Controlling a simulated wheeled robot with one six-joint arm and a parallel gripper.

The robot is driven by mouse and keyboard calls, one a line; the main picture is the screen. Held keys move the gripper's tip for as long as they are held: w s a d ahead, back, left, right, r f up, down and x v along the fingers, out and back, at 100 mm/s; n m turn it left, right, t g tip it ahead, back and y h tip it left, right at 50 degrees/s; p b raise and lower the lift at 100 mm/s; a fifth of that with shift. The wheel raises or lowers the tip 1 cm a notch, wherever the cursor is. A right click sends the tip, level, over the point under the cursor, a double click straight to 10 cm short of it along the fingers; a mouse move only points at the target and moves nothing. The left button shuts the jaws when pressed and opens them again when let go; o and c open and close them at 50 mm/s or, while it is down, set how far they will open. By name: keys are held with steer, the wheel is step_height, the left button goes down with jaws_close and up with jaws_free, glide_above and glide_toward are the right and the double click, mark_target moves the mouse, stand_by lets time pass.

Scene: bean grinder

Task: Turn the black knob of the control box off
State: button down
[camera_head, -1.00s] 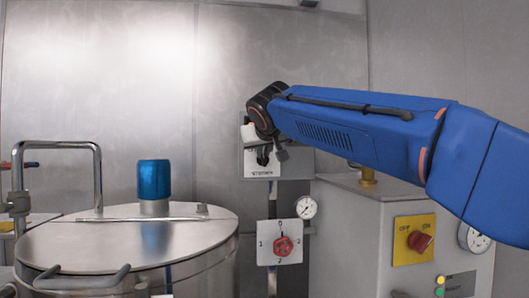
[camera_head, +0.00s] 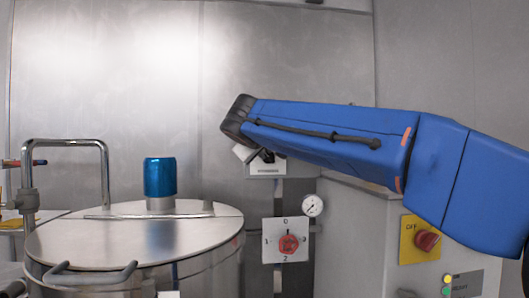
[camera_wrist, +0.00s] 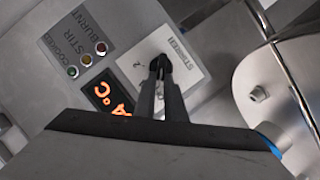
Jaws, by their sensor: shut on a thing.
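The control box is a grey panel (camera_wrist: 50,92) in the wrist view, with a white plate (camera_wrist: 187,72) marked "STIRRER" on its face. The black knob (camera_wrist: 160,61) is on this plate and is mostly covered by my fingers. My gripper (camera_wrist: 161,72) is shut on the knob, one finger on each side. In the head view, part of the white plate (camera_head: 268,169) shows below my tilted wrist, and my gripper (camera_head: 262,156) is small and partly hidden there. I cannot read which mark the knob points to.
The control box has lamps and an orange display (camera_wrist: 108,95). A red knob (camera_head: 289,243) on a white plate is below. A steel vessel (camera_head: 100,245) with a blue cap (camera_head: 160,177) stands at left. A yellow plate with a red knob (camera_head: 427,240) is at right.

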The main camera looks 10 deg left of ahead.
stand_by(0.4)
steer(key=c, duration=1.8)
jaws_free()
steer(key=v, duration=1.7)
steer(key=shift+s+a+f, duration=0.1)
steer(key=shift+s, duration=0.15)
